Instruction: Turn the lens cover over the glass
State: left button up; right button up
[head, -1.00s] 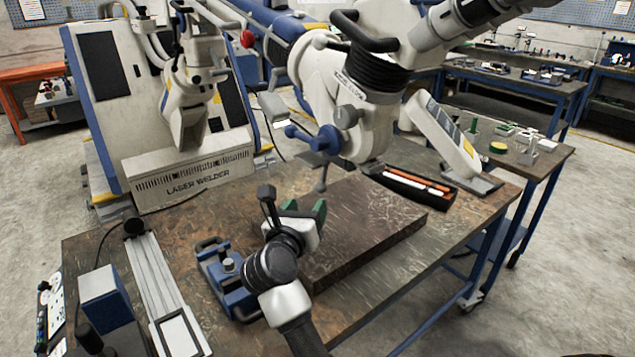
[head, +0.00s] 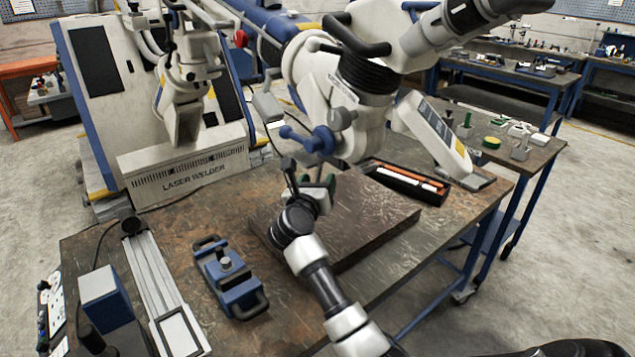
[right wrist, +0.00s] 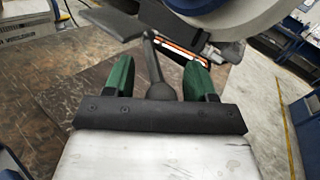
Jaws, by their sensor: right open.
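The white microscope head (head: 305,65) hangs on its arm over the bench. In the right wrist view, a dark flat plate (right wrist: 108,22), which looks like the lens cover, sits under the head at upper left. A dark lever with a round end (right wrist: 154,68) hangs beside it. My right gripper (head: 317,181) is just below the head, its green fingers apart on either side of the lever in the right wrist view (right wrist: 160,78). The lever does not appear clamped. In the head view the gripper largely hides plate and lever. The glass cannot be made out. My left gripper is out of view.
A dark slab (head: 375,218) lies under the microscope on the bench (head: 200,213). A blue clamp-like device (head: 232,280) stands left of my arm. The laser welder (head: 190,165) is behind at left, and an open tool tray (head: 408,182) lies at right.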

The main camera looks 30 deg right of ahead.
jog(key=shift+c, duration=0.5)
grip_shut()
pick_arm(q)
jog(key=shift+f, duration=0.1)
